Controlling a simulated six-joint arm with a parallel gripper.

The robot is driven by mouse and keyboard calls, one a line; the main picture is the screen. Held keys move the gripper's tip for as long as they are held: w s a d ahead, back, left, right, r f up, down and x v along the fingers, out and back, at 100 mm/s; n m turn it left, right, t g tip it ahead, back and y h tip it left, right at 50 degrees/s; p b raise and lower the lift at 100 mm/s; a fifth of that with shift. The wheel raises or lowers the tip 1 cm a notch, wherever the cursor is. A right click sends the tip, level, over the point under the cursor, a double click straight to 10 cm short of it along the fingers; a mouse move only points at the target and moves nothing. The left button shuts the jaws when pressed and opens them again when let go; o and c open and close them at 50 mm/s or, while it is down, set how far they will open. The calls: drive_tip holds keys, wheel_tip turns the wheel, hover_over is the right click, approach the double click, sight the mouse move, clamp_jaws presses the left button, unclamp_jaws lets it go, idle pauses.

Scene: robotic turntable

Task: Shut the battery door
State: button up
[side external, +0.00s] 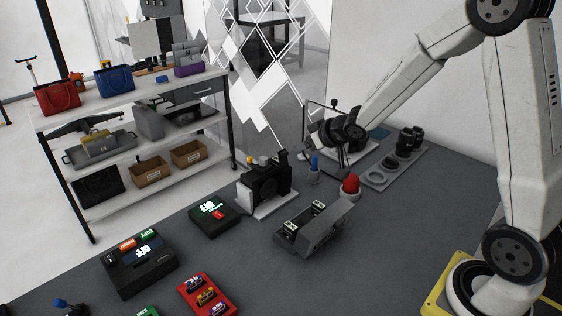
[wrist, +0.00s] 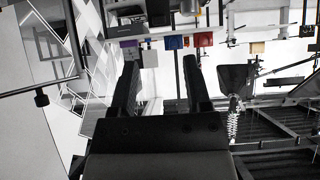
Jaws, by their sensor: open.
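A black camera-like device (side external: 268,182) stands on a light base on the dark table in the side view. In front and to the right of it is a grey box (side external: 318,236) with two dark cells showing inside and a raised grey flap on its right side. I cannot tell for certain which part is the battery door. My gripper (side external: 338,158) is above the table's back part, behind the grey box and right of the black device, apart from both. In the wrist view my gripper (wrist: 160,66) has its two black fingers spread with nothing between them.
A red dome button (side external: 350,185) and a grey cup (side external: 314,176) with a blue item stand close below my gripper. A grey tray (side external: 376,178) with black round parts lies to the right. Control boxes (side external: 138,266) and a red tray (side external: 207,295) lie front left. A shelf (side external: 210,125) stands behind.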

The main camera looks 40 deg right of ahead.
drive_tip(key=t, duration=0.8)
hover_over(287, 154)
drive_tip(key=shift+s+r, duration=0.25)
drive_tip(key=shift+r, duration=0.05)
drive_tip(key=shift+f, duration=0.2)
drive_tip(key=shift+f, duration=3.15)
drive_tip(key=shift+w+f, duration=0.15)
drive_tip(key=shift+f, duration=0.05)
drive_tip(key=shift+w, duration=1.35)
